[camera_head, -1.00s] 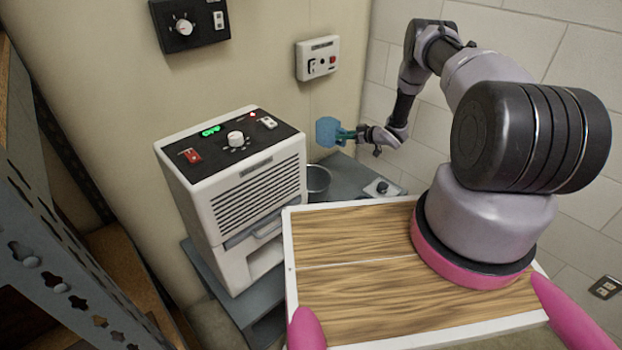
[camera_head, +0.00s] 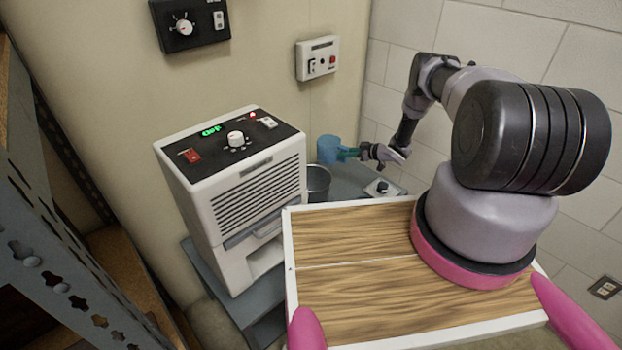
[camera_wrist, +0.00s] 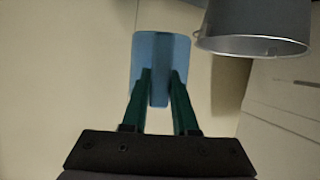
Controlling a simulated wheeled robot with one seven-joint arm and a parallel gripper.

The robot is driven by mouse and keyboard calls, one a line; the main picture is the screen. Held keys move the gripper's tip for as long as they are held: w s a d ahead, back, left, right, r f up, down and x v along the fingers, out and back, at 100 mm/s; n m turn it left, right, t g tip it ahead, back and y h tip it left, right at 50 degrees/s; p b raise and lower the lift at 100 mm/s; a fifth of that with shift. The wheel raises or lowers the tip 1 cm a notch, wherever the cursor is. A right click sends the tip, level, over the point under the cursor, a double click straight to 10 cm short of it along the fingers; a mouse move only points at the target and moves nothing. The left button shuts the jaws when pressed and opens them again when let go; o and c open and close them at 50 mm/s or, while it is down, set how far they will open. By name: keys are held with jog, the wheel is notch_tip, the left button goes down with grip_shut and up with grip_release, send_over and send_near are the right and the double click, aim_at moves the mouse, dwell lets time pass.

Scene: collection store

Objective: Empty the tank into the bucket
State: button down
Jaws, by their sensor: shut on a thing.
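The tank (camera_head: 328,150) is a small translucent blue container, held in the air just above the grey metal bucket (camera_head: 319,184). My gripper (camera_head: 352,153) reaches it from the right, its green fingers shut on the tank. In the wrist view the fingers (camera_wrist: 160,88) close on a central blue grip on the tank (camera_wrist: 143,53). The bucket (camera_wrist: 250,22) is beside it there, apart from it. In the head view the tank looks roughly upright; its contents cannot be made out. The bucket's lower left is hidden by the white dehumidifier (camera_head: 258,195).
The dehumidifier has a green display, a red switch and a lit red lamp, with a recess low on its front. A small knobbed box (camera_head: 384,188) lies right of the bucket. Wall controls (camera_head: 318,59) hang behind. Metal shelving (camera_head: 45,220) stands at left.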

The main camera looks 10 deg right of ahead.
aim_at(336, 152)
jog(key=shift+s+a+r+n+t+h, duration=0.55)
jog(key=shift+s+a+r+n, duration=0.25)
jog(key=shift+s+n, duration=0.3)
jog(key=shift+s+a+r+n+t+h, duration=0.25)
jog(key=shift+s+a+r+n+t, duration=0.6)
jog(key=shift+n, duration=0.25)
jog(key=shift+s+a+f+n, duration=0.1)
jog(key=shift+s+f+n, duration=0.05)
jog(key=shift+s+n, duration=0.15)
jog(key=s+f+n+t, duration=0.1)
jog(key=n, duration=0.1)
jog(key=s+a+n+t, duration=0.1)
jog(key=n, duration=0.1)
jog(key=s+a+f+n+t, duration=0.1)
jog(key=n, duration=0.1)
jog(key=shift+a+f+n+t, duration=0.2)
jog(key=shift+f+n+t, duration=0.1)
jog(key=shift+n, duration=0.1)
jog(key=shift+s+a+f+n+t, duration=0.15)
jog(key=shift+f+n+t, duration=0.2)
jog(key=shift+n, duration=0.25)
jog(key=shift+s+a+r+n, duration=0.15)
jog(key=shift+s+a+n, duration=0.1)
jog(key=shift+n, duration=0.45)
